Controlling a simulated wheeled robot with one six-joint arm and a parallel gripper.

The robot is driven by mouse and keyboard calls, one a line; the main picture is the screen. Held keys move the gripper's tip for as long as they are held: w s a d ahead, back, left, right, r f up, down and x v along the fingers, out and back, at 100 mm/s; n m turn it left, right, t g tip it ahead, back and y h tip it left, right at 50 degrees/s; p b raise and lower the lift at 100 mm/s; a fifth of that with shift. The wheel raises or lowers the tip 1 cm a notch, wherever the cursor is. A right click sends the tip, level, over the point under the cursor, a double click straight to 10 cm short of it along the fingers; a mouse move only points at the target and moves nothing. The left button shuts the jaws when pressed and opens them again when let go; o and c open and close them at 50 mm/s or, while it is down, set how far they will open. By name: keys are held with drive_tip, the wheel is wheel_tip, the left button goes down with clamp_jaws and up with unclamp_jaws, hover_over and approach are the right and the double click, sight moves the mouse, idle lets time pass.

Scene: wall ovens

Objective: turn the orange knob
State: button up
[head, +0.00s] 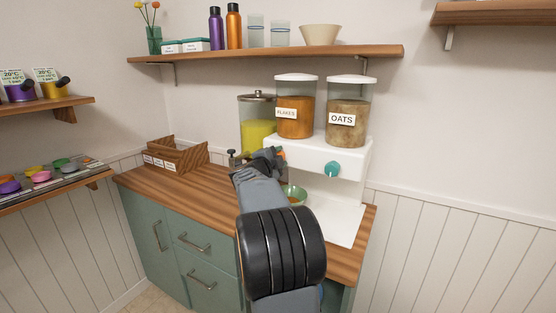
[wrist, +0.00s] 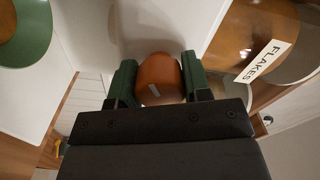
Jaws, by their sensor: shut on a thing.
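The orange knob (wrist: 158,78) sits on the white dispenser (head: 312,158), below the container labelled FLAKES (head: 296,112). In the wrist view my gripper (wrist: 157,82) has a green finger on each side of the knob and is shut on it. A pale mark shows on the knob's face. In the head view my arm hides most of the knob, and only a bit of orange shows by my gripper (head: 272,156).
A teal knob (head: 331,169) is to the right, below the OATS container (head: 347,122). A green bowl (head: 295,194) stands under the dispenser. A yellow-filled jar (head: 256,125) and a wooden rack (head: 176,157) are to the left. A shelf (head: 270,54) hangs above.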

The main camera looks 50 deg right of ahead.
idle(0.3)
drive_tip(key=o, duration=0.9)
drive_tip(key=shift+o, duration=0.2)
drive_tip(key=v, duration=1.3)
drive_tip(key=shift+a, duration=0.4)
